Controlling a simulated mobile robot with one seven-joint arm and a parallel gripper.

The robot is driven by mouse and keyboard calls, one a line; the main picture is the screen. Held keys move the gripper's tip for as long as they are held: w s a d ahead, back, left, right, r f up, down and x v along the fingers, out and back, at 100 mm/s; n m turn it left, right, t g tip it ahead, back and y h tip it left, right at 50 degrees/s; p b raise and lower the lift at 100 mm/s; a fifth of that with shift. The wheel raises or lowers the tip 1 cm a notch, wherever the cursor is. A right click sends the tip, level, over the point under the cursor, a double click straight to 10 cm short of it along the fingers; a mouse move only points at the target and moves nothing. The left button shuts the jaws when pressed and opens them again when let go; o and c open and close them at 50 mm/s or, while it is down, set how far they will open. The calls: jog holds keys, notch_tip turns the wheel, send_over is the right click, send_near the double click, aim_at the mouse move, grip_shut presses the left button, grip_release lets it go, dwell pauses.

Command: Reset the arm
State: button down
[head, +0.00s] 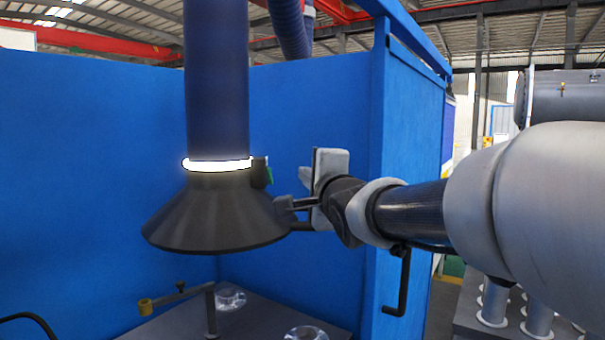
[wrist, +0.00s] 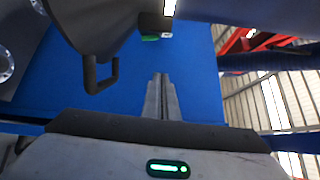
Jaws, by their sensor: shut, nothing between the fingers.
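My gripper (head: 305,179) is raised in the middle of the head view, just right of a dark extraction hood. In the wrist view my gripper's two fingers (wrist: 162,77) are together, with nothing between them, in front of a blue wall. The black hood (head: 215,218) hangs from a thick dark-blue duct (head: 216,80) with a glowing white ring.
Blue booth walls (head: 80,150) stand behind and to the right. Below lies a grey table (head: 175,325) with clear round parts (head: 229,298) and a jointed bracket (head: 210,305). Pale cylindrical parts (head: 540,318) stand at the lower right.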

jog(key=shift+s, duration=0.1)
jog(key=s+d+f+n+g+h+p, duration=0.25)
jog(key=s+d+f+n+p, duration=0.2)
jog(key=s, duration=0.35)
jog(key=s+d+f+n+g+h+p, duration=0.2)
jog(key=s+d+f+n+g+p, duration=0.15)
jog(key=s+d, duration=0.3)
jog(key=s+d+f+n+g+p, duration=0.1)
jog(key=s+f+n+g, duration=0.2)
jog(key=s, duration=0.5)
jog(key=s+d+f+n+g+p, duration=0.1)
jog(key=s+f+n+g, duration=0.2)
jog(key=s, duration=0.6)
jog(key=shift+f+n+p, duration=0.3)
jog(key=shift+f+n, duration=0.25)
jog(key=shift+n, duration=0.25)
jog(key=shift+s, duration=0.15)
